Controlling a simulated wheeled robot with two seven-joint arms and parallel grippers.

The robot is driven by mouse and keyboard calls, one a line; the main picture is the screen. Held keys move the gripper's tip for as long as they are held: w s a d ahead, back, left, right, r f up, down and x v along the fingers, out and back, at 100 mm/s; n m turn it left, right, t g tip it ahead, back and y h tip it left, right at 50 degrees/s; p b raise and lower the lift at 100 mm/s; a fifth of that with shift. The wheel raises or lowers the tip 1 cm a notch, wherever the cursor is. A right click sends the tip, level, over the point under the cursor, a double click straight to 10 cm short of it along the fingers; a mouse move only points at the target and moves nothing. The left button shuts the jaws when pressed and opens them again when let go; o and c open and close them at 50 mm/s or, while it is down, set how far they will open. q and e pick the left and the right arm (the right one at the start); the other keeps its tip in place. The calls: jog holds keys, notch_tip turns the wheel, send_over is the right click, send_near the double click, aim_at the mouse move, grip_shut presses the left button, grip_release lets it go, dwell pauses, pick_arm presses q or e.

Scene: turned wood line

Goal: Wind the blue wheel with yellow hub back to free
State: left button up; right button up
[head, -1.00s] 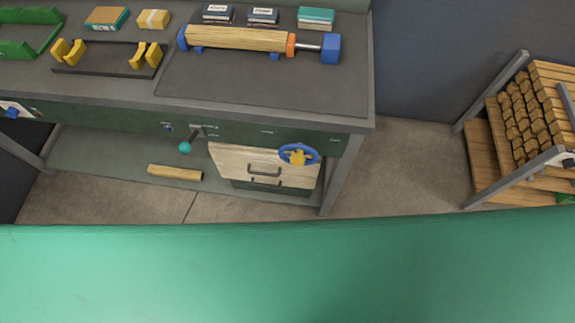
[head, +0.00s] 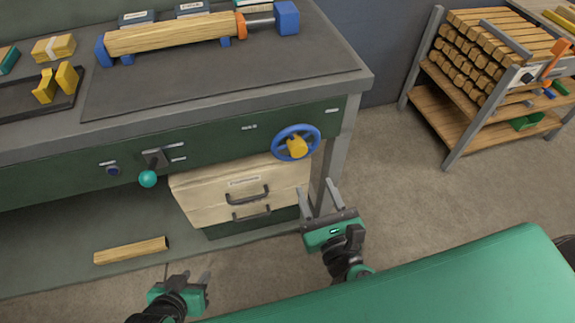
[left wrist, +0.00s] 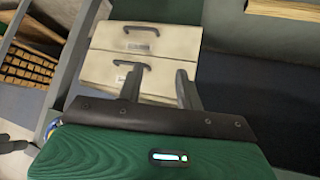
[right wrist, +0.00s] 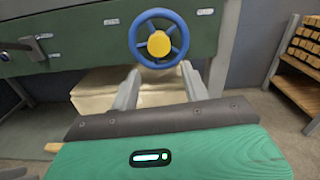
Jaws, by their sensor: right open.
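The blue wheel with a yellow hub (head: 297,147) is mounted on the dark green front panel of the bench, near its right end. It also shows in the right wrist view (right wrist: 159,44), ahead of and above the fingers. My right gripper (head: 317,190) is open and empty, below the wheel and apart from it. My left gripper (head: 195,277) is open and empty, low in front of the drawers, well left of and below the wheel. Small white labels (head: 331,110) sit near the wheel, too small to read.
A teal-knobbed lever (head: 148,178) and a dark blue knob (head: 112,170) sit left on the panel. Cream drawers (head: 243,183) hang under the wheel. A wood billet (head: 131,250) lies on the lower shelf. A rack of wood (head: 480,60) stands right, with open floor between.

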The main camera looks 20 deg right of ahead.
aim_at(300, 152)
jog(key=shift+m, duration=0.5)
jog(key=w, duration=1.1)
jog(key=shift+w+a+r, duration=0.25)
jog(key=shift+w, duration=0.05)
pick_arm(q)
jog(key=shift+s+a+r+g, duration=0.35)
jog(key=shift+a+r, duration=0.2)
jog(key=shift+a, duration=0.1)
pick_arm(e)
jog(key=shift+w, duration=0.7)
jog(key=c, duration=0.7)
